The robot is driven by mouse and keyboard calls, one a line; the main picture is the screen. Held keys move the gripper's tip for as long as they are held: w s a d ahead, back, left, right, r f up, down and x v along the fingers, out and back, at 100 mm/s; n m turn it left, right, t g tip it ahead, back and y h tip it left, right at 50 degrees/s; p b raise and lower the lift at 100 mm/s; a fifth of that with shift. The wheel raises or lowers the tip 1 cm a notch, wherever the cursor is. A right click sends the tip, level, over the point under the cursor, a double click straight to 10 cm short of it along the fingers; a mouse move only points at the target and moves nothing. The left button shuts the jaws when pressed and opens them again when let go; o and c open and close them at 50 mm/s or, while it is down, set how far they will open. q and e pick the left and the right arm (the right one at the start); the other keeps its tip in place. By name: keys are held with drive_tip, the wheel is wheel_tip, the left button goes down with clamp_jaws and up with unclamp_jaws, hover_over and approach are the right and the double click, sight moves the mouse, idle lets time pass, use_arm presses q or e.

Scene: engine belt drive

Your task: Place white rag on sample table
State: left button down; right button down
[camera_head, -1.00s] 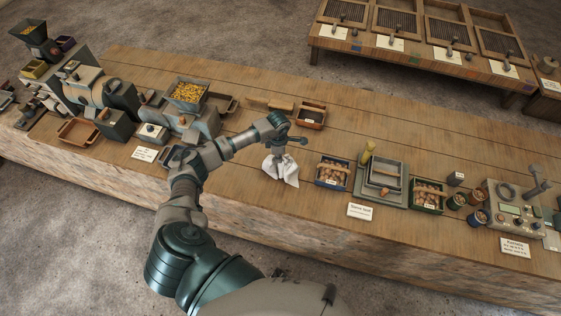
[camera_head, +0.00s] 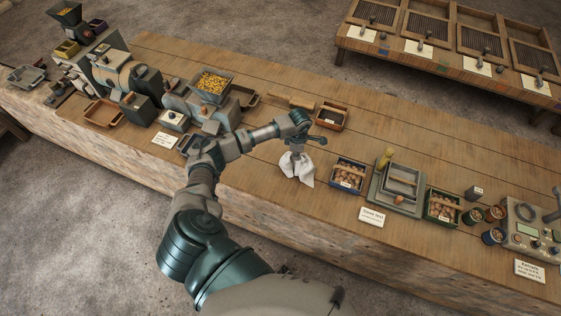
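The white rag (camera_head: 298,171) is a crumpled, gathered heap near the front edge of the long wooden table (camera_head: 262,192), in the middle of the head view. My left gripper (camera_head: 296,155) points down right over the rag, and its fingertips meet the top folds. The fingertips are too small and too covered by cloth to show whether they are shut on it. The rag's lower edge appears at the tabletop; I cannot tell whether it rests there or hangs just above. My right gripper is not in view.
A blue-edged box (camera_head: 349,175) stands just right of the rag, with grey trays (camera_head: 397,186) beyond it. A small wooden box (camera_head: 331,117) stands behind. Machines (camera_head: 205,98) fill the table's left part. A second table (camera_head: 440,68) stands at the back right.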

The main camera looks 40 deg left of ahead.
use_arm(q)
drive_tip(key=w+a+r+b, duration=0.2)
drive_tip(key=a+r+b, duration=0.1)
drive_tip(key=a, duration=0.5)
drive_tip(key=shift+w+a+r+b, duration=0.3)
drive_tip(key=shift+w+a, duration=0.05)
drive_tip(key=shift+a+f, duration=0.1)
drive_tip(key=shift+a, duration=0.05)
idle(0.4)
drive_tip(key=shift+w+a, duration=0.1)
